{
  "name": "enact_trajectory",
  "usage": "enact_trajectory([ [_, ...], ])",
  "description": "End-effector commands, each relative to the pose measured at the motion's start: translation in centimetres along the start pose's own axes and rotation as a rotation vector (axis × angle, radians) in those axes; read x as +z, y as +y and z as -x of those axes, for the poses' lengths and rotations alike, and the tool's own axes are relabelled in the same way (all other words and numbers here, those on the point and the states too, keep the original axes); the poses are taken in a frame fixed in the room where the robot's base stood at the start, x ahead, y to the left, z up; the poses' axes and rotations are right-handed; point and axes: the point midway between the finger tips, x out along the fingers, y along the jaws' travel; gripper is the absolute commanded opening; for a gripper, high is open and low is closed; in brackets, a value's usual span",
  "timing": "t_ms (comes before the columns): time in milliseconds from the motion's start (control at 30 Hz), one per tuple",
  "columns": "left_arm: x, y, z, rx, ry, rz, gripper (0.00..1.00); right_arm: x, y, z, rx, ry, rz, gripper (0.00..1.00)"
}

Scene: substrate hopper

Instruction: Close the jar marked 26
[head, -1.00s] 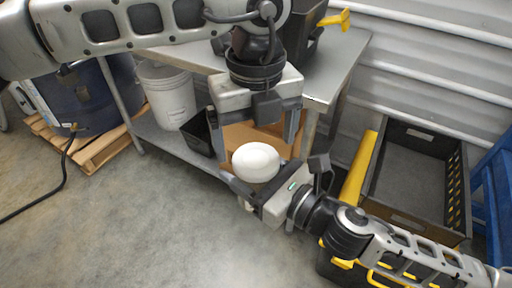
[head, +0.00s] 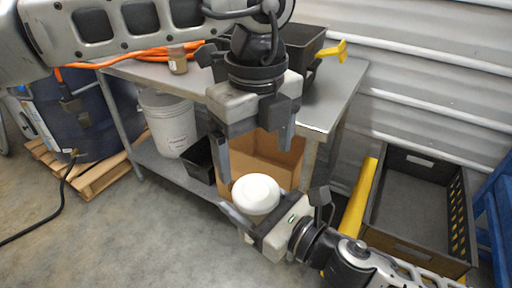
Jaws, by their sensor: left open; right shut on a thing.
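A jar with a round white lid-like top (head: 256,188) and a paler body (head: 257,213) is held upright in front of the table. No number can be read on it. My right gripper (head: 262,209), coming from the lower right, is shut around the jar's body, partly hidden by it. My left gripper (head: 253,158) is open, pointing down just above the white top, its fingers apart on either side and holding nothing. Whether the top is seated fully cannot be told.
A metal table (head: 330,100) stands behind, carrying a small brown-filled jar (head: 177,63), an orange cable (head: 140,53) and a black bin (head: 300,45). A cardboard box (head: 270,152), black tray (head: 200,160) and white bucket (head: 168,122) sit below. A dark crate (head: 415,190) is at right.

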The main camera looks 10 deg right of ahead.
Motion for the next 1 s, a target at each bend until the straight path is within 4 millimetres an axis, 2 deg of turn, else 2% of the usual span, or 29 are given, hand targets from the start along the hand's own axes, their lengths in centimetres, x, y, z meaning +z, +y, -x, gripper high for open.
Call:
enact_trajectory([
  [533,0.0,0.0,-7.1,0.002,0.002,0.0,0.87,0.1,0.0,0.0,0.001,-0.003,0.0,0.0],
  [700,0.0,0.0,-7.9,0.0,0.0,-0.001,0.87,0.1,0.0,0.0,0.0,-0.003,0.001,0.0],
  [967,0.0,0.0,-7.9,0.0,0.0,-0.001,0.87,0.1,0.0,0.0,0.001,-0.003,0.001,0.0],
  [1000,0.0,0.0,-7.9,0.0,0.0,-0.001,0.76,0.1,0.0,0.0,0.001,-0.003,0.001,0.0],
])
